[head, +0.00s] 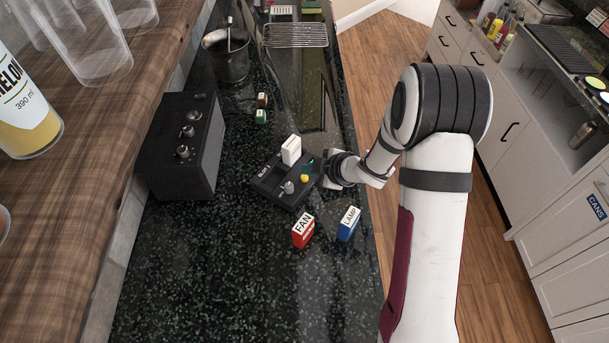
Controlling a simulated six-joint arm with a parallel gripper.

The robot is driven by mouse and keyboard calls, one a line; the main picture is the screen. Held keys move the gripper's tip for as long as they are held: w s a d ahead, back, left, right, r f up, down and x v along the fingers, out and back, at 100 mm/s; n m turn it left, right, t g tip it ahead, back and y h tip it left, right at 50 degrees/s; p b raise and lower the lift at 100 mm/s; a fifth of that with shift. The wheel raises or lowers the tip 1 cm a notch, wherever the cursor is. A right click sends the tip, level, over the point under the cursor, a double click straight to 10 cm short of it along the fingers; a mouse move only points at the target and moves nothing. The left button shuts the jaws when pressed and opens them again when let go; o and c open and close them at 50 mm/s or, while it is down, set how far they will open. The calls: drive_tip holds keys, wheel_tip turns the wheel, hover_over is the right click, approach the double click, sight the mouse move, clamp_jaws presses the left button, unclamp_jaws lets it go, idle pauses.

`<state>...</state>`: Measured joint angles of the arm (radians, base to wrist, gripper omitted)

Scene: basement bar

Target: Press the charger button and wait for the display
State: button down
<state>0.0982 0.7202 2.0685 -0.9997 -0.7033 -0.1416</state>
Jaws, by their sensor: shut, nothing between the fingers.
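The charger (272,190) is a low black box on the dark speckled counter. A white block (291,151) stands upright at its back. A yellow button (304,178) and a grey knob (288,187) are on its top. I cannot make out a lit display. My gripper (324,171) is shut and empty, at the charger's right side close to the yellow button. The gripper's fingertips are small here, and I cannot tell whether they touch the charger.
A red FAN block (303,231) and a blue LAMP block (348,225) stand in front of the charger. A black box with knobs (184,145) is to its left. Small brown (262,100) and green (261,116) blocks are behind.

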sight(309, 182)
drive_tip(key=shift+r, duration=0.1)
drive_tip(key=shift+r, duration=2.5)
drive_tip(key=s+d+r+m+t+h, duration=0.1)
drive_tip(key=s+d+r+m+h, duration=0.2)
drive_tip(key=d+r+m+h, duration=0.65)
drive_tip(key=s+d+m+g, duration=0.2)
drive_tip(key=s+d+m, duration=0.25)
drive_tip(key=s, duration=0.35)
drive_tip(key=s+a+m+g+y, duration=0.2)
drive_tip(key=s+a+m+g, duration=0.1)
drive_tip(key=s, duration=0.8)
drive_tip(key=s+a+r+m+g+y, duration=0.1)
drive_tip(key=s+a+m+g+y, duration=0.2)
drive_tip(key=s+a+m, duration=0.3)
drive_tip(key=s+a, duration=0.1)
drive_tip(key=s, duration=0.4)
drive_tip(key=shift+s+r, duration=0.2)
drive_tip(key=shift+s, duration=0.1)
idle(0.7)
